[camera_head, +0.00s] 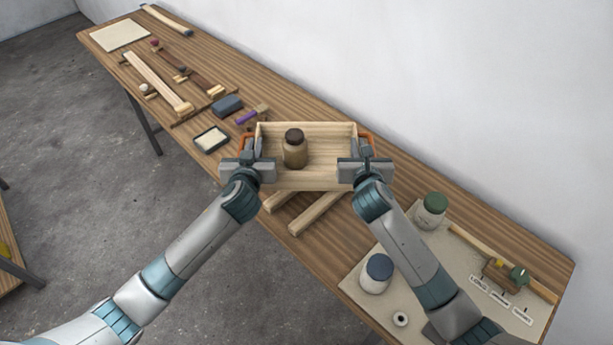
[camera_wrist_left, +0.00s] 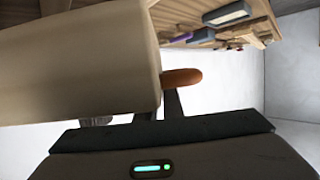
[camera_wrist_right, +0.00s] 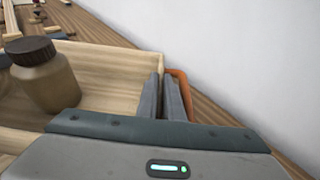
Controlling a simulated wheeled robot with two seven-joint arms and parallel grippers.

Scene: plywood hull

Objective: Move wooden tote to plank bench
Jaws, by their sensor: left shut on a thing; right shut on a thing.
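The wooden tote (camera_head: 310,178) is an open light-wood box with an orange handle at each end. It is at the middle of the long plank bench (camera_head: 400,188), above or on two wooden bars; I cannot tell if it touches them. A brown jar with a dark lid (camera_head: 294,148) stands inside it, also in the right wrist view (camera_wrist_right: 45,78). My left gripper (camera_head: 250,160) is shut on the left handle (camera_wrist_left: 181,77). My right gripper (camera_head: 364,160) is shut on the right handle (camera_wrist_right: 182,92).
Two wooden bars (camera_head: 312,212) lie below the tote. A pale board (camera_head: 350,285) at the right carries a green-lidded jar (camera_head: 431,210) and a blue-lidded jar (camera_head: 376,274). A small tray (camera_head: 211,139), a dark blue block (camera_head: 228,105) and clamps lie left. A wall runs behind.

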